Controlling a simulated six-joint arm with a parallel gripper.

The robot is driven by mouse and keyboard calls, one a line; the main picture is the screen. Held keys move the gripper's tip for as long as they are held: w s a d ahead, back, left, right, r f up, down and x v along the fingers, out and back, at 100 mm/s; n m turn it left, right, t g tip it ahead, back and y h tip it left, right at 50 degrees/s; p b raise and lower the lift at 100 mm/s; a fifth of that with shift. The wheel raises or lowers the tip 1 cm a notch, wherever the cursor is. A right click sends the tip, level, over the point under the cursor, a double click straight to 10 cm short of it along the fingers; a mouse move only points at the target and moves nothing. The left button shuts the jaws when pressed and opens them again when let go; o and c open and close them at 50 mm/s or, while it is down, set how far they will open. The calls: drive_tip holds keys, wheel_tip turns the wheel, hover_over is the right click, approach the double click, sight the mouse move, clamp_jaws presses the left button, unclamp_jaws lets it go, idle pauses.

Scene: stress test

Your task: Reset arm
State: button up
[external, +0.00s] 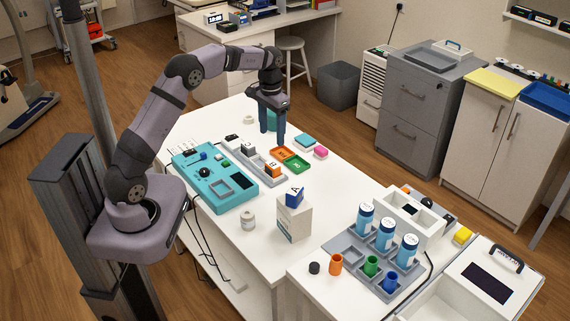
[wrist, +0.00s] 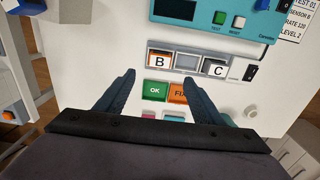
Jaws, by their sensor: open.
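My gripper (external: 272,136) hangs above the white table, fingers pointing down, near the orange tray and the green tray. In the wrist view its two dark blue fingers (wrist: 158,76) are spread apart with nothing held between them. Between and below the fingertips lie the green OK tray (wrist: 155,90) and the orange FIX tray (wrist: 177,93). Beyond them a grey rack (external: 256,159) holds the block marked B (wrist: 158,61) and the block marked C (wrist: 215,69), with an empty-looking slot (wrist: 187,61) between. My arm is bent and reaches out over the table.
A teal test device (external: 216,178) lies near my base. A blue A block (external: 294,197) stands on a white box (external: 294,224). A grey rack of blue-labelled bottles (external: 348,244) sits at front right. Pink (external: 321,152) and teal (external: 305,140) pads lie beyond the trays.

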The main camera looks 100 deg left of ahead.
drive_tip(key=w+d+r+m, duration=0.1)
drive_tip(key=w+d+m, duration=0.15)
drive_tip(key=d, duration=0.95)
drive_tip(key=w+d+m, duration=0.1)
drive_tip(key=d+m, duration=0.2)
drive_tip(key=d, duration=0.9)
drive_tip(key=s+d+f+m, duration=0.1)
drive_tip(key=s+d+f, duration=0.2)
drive_tip(key=d, duration=0.6)
drive_tip(key=s+d+f+m, duration=0.2)
drive_tip(key=s+d+f, duration=0.1)
drive_tip(key=s+d, duration=0.4)
drive_tip(key=shift+s+d, duration=0.4)
drive_tip(key=shift+d, duration=0.85)
